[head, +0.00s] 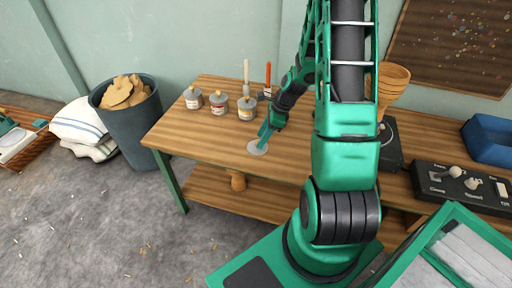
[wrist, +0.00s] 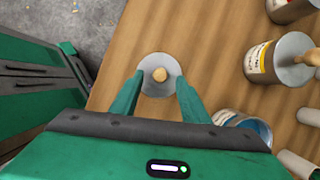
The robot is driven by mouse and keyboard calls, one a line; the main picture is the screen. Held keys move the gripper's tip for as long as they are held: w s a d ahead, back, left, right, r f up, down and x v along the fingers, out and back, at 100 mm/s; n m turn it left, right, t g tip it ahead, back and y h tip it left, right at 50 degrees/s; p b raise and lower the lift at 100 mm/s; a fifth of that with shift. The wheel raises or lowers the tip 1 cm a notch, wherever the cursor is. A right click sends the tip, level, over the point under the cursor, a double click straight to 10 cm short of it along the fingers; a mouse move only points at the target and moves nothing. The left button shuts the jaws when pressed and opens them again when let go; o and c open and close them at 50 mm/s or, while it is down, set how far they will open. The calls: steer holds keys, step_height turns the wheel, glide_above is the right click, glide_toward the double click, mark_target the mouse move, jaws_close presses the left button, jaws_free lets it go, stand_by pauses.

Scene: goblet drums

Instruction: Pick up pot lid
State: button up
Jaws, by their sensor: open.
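The pot lid is a small grey disc (head: 258,148) lying flat on the wooden table near its front edge in the head view. In the wrist view the pot lid (wrist: 147,86) shows a round tan knob at its middle. My gripper (head: 266,134) is low over the lid, its green fingers pointing down at it. In the wrist view my gripper (wrist: 157,88) is open, with one finger on each side of the lid's knob and nothing clamped. Whether the fingertips touch the lid's disc I cannot tell.
Several labelled cans (head: 218,103) stand left of and behind the lid; an open can with blue inside (wrist: 245,128) is close to the right finger in the wrist view. A goblet drum (head: 391,82) stands at the back. The table's front left is clear.

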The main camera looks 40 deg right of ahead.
steer(key=shift+x, duration=1.1)
jaws_close()
steer(key=shift+r, duration=0.5)
steer(key=r, duration=0.2)
steer(key=a+r, duration=0.1)
steer(key=shift+s+r, duration=0.15)
steer(key=shift+r, duration=0.25)
steer(key=s+a+r, duration=0.3)
steer(key=a+r, duration=0.3)
steer(key=a, duration=0.4)
steer(key=shift+s, duration=0.2)
steer(key=shift+r, duration=0.1)
